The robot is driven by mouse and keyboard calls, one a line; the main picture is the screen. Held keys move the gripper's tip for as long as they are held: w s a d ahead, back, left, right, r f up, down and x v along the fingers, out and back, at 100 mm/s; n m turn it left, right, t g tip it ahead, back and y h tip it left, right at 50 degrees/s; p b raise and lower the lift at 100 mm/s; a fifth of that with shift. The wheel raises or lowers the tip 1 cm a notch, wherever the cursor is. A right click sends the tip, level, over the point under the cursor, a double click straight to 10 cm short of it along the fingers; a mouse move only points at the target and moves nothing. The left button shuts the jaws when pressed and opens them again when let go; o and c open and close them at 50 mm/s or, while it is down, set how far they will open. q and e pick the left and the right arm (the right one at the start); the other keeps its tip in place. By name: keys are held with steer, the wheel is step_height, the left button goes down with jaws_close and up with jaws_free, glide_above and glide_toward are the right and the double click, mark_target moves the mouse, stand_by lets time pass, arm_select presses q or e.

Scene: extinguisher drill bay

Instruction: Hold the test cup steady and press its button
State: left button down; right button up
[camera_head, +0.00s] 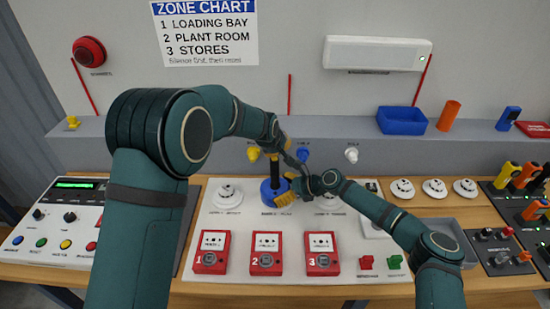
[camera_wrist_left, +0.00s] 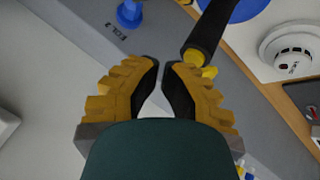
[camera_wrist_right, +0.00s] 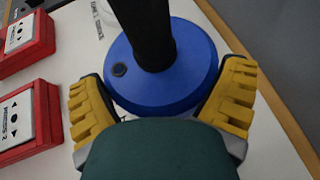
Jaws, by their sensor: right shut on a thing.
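The test cup (camera_head: 267,193) is a wide blue disc with a black pole (camera_head: 274,172) rising from it, upright on the pale panel. In the right wrist view the blue disc (camera_wrist_right: 185,85) carries a small dark round button (camera_wrist_right: 119,69) at its upper left. My right gripper (camera_head: 285,190) is shut on the disc, one yellow finger on each side, as the right wrist view (camera_wrist_right: 163,95) shows. My left gripper (camera_wrist_left: 162,68) has its fingertips nearly together, holding nothing visible, just beside the pole's upper end (camera_wrist_left: 205,40).
Red call points (camera_head: 211,252) line the panel's front; a white detector (camera_head: 228,195) stands left of the cup. A blue hook (camera_head: 303,155) is close to my left gripper. A blue bin (camera_head: 402,120) sits on the back ledge. My left forearm covers the left middle.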

arm_select(q)
steer(key=shift+f, duration=0.5)
arm_select(e)
steer(key=shift+a, duration=0.1)
stand_by(0.6)
stand_by(0.3)
arm_select(q)
steer(key=shift+r, duration=0.9)
step_height(320, 180, up, 5)
stand_by(0.4)
stand_by(0.5)
arm_select(e)
steer(key=o, duration=0.5)
steer(key=shift+c, duration=0.2)
arm_select(q)
steer(key=shift+a, duration=0.1)
